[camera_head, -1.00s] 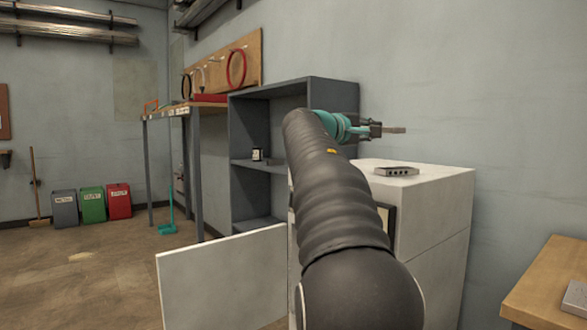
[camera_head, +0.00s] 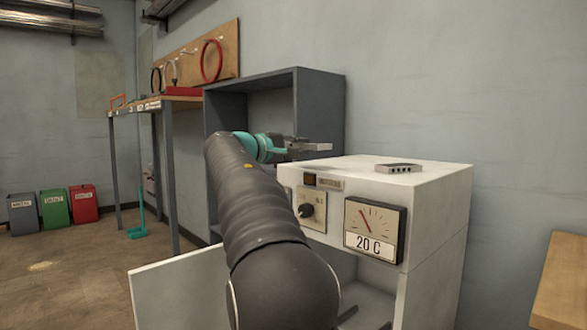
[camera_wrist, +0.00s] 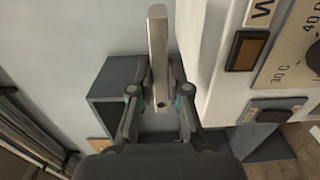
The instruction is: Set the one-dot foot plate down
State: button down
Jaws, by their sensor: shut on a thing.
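My gripper (camera_wrist: 158,100) is shut on a pale metal bar-like plate (camera_wrist: 158,45), which I take for the one-dot foot plate. In the wrist view the plate is seen nearly edge-on and points away between the fingers. A small dark spot shows near its gripped end; I cannot tell whether it is a dot mark. In the head view my gripper (camera_head: 290,148) holds the plate in the air near the back left of the white oven's top. Its contact with any surface is not visible.
The white oven (camera_head: 440,205) has an open door (camera_head: 180,295), a knob and a dial reading 20 C. A grey metal block with holes (camera_head: 398,168) lies on its top. A dark open shelf (camera_head: 322,110) stands behind. A wooden table edge (camera_head: 562,285) is at right.

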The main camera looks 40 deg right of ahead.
jog(key=shift+w+a+f+b, duration=0.2)
jog(key=shift+f, duration=0.6)
jog(key=shift+w+a+f+b, duration=0.15)
jog(key=shift+f+b, duration=0.05)
jog(key=shift+f, duration=0.65)
jog(key=shift+w+a+f+b, duration=0.2)
jog(key=shift+f, duration=0.6)
jog(key=shift+f, duration=0.15)
jog(key=c, duration=1.1)
grip_release()
jog(key=shift+c, duration=0.2)
